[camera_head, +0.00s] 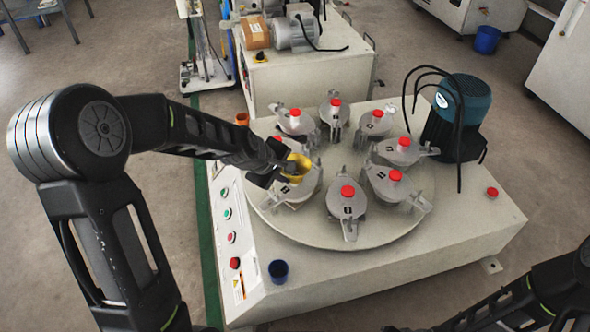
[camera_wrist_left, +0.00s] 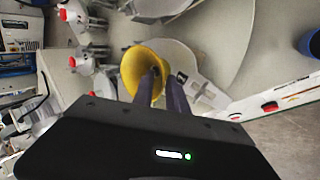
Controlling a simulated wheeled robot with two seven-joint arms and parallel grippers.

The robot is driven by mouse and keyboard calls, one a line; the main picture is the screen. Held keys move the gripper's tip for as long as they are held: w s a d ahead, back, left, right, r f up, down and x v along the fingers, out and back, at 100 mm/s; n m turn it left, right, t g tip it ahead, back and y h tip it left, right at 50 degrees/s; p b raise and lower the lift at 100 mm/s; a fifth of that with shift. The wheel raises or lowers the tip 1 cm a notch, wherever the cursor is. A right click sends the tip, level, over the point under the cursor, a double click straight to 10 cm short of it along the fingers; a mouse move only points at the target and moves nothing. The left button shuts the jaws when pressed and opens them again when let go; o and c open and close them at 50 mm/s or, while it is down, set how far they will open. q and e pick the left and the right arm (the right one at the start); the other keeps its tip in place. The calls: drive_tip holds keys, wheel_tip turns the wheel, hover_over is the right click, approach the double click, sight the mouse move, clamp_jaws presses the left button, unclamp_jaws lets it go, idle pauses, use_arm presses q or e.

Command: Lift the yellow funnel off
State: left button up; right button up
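The yellow funnel (camera_head: 299,168) is at the left side of the round turntable (camera_head: 390,240), above a grey metal pot (camera_head: 305,187). In the left wrist view the funnel (camera_wrist_left: 133,74) shows its wide mouth. My left gripper (camera_head: 281,172) is at the funnel. In the left wrist view its two fingers (camera_wrist_left: 168,78) are close together, one inside the mouth and one outside, with the funnel wall between them. The funnel's lower end is hidden, so I cannot tell whether it touches the pot. My right arm shows at the lower right, but its gripper is not visible.
Several grey pots with red knobs ring the turntable. A teal-topped motor (camera_head: 463,110) with black cables stands at the right. A dark blue cup (camera_head: 278,271) and an orange cup (camera_head: 242,119) are at the machine's left edge. A red button (camera_head: 492,192) is at the right.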

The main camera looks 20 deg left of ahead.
use_arm(q)
clamp_jaws()
idle(0.3)
wheel_tip(320, 180, up, 10)
drive_tip(key=p, duration=0.5)
drive_tip(key=shift+p, duration=0.3)
idle(0.3)
